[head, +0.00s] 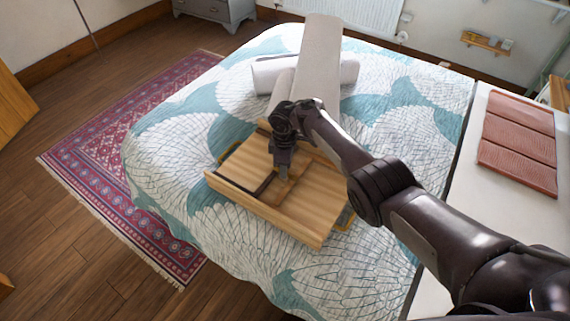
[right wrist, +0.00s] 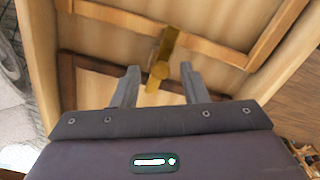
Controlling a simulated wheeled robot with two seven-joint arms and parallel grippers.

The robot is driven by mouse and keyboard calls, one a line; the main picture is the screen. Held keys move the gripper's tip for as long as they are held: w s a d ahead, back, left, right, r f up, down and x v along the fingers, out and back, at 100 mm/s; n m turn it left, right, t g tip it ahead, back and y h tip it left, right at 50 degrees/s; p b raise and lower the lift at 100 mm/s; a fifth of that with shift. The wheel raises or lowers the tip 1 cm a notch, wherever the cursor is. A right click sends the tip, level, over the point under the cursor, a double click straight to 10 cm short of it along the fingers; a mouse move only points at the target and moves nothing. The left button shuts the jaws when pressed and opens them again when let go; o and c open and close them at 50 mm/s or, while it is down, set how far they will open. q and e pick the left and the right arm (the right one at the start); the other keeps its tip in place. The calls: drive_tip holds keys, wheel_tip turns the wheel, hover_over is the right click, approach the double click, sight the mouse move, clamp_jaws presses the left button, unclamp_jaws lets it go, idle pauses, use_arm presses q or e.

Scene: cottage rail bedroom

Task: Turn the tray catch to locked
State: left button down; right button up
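The wooden tray (head: 262,208) lies on the bed, with a light wood front wall and darker inner strips. My right gripper (head: 282,174) points down over the middle of the tray. In the right wrist view my right gripper (right wrist: 158,78) has its two fingers apart. The brass-coloured catch (right wrist: 165,45), a narrow bar with a round end, lies between and just beyond the fingertips. I cannot tell whether either finger touches it. In the head view the gripper mostly hides the catch. My left gripper is not in view.
The bed's patterned cover (head: 175,135) surrounds the tray. A pale surface with reddish-brown panels (head: 518,140) is at the right. A red rug (head: 120,160) lies on the wooden floor at the left.

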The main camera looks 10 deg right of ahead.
wheel_tip(320, 180, up, 8)
drive_tip(key=p, duration=0.2)
drive_tip(key=shift+f, duration=0.2)
idle(0.5)
